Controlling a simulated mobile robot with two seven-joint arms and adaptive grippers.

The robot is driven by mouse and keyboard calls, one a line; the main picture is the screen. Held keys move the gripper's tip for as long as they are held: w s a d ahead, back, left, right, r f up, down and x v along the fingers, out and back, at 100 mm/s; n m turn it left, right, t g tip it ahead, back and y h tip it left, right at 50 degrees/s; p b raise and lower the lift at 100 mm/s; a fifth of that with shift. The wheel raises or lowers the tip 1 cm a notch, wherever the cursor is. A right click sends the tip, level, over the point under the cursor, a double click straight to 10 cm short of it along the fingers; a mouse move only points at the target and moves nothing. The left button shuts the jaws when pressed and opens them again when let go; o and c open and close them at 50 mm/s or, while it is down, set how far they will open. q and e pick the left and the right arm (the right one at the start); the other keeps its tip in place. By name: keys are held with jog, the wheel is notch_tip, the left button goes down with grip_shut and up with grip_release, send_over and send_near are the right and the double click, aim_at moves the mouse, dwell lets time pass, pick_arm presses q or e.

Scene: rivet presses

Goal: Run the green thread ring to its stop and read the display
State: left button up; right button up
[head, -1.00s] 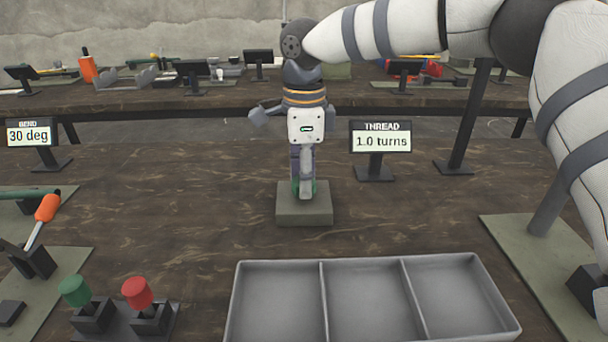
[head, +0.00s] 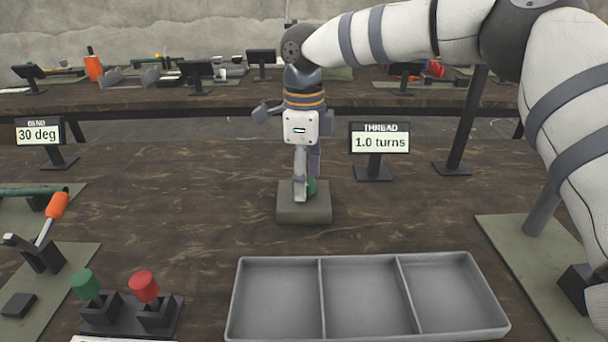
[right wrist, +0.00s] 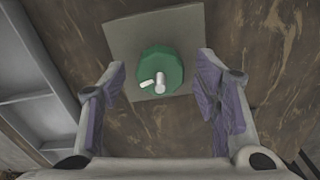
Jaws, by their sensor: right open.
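The green thread ring (right wrist: 161,70) sits on a square grey-green base (right wrist: 118,38), with a pale post at its middle and a small white mark beside it. In the head view a sliver of the ring (head: 311,187) shows behind my right gripper (head: 305,185), above the base (head: 304,215). In the right wrist view my right gripper (right wrist: 165,92) is open, its purple-padded fingers on either side of the ring and apart from it. The thread display (head: 380,142) reads 1.0 turns. My left gripper is not in view.
A grey three-compartment tray (head: 322,300) lies empty in front of the base. The bend display (head: 38,135) reads 30 deg. Green (head: 84,284) and red (head: 144,287) knobs stand at the front left. Bare table lies left of the base.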

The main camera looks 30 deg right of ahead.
notch_tip(320, 180, up, 12)
dwell(0.3)
dwell(0.8)
